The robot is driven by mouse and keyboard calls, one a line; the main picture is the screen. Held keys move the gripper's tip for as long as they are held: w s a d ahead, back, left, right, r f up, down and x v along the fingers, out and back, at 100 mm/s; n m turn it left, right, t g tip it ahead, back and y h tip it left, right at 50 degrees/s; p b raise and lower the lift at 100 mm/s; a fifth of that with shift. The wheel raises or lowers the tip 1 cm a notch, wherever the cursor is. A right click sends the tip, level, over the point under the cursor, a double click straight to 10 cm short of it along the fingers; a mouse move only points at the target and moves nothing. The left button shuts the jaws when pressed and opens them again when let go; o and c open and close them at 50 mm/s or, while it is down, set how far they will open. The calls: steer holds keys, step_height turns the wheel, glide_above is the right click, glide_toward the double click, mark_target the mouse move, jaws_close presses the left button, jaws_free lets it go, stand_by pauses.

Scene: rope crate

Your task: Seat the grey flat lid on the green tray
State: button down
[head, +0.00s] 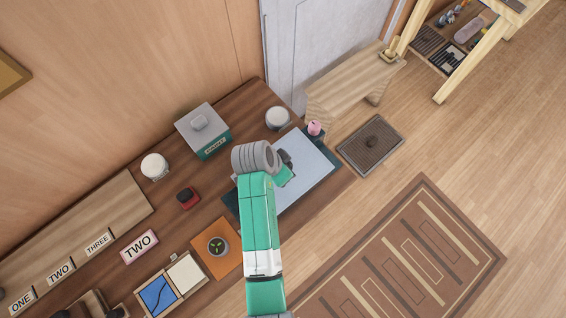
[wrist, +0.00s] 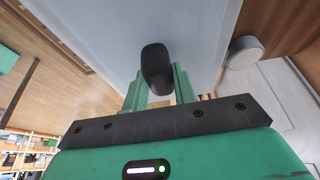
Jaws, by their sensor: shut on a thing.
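The grey flat lid (head: 312,172) is a wide pale blue-grey panel over the right part of the brown table. In the wrist view the lid (wrist: 190,25) fills the upper middle, with a black knob (wrist: 156,66) on it. My gripper (wrist: 158,88) is shut on that knob, a green finger on each side. In the head view my gripper (head: 285,168) is partly hidden by my arm. A dark green edge, apparently the green tray (head: 231,204), shows beyond the lid's left end. The lid hides most of it; I cannot tell whether they touch.
A green box with a grey top (head: 217,143) and two white round canisters (head: 155,166) (head: 278,118) stand behind. A pink item (head: 314,128) is close by the lid's far corner. An orange mat (head: 207,241) with a round pot lies left of my arm.

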steer(key=shift+f+b, duration=0.35)
steer(key=shift+f, duration=0.2)
stand_by(0.4)
steer(key=c, duration=1.1)
jaws_free()
steer(key=shift+o, duration=0.2)
steer(key=v, duration=0.7)
steer(key=shift+a+r, duration=0.15)
steer(key=shift+r, duration=0.2)
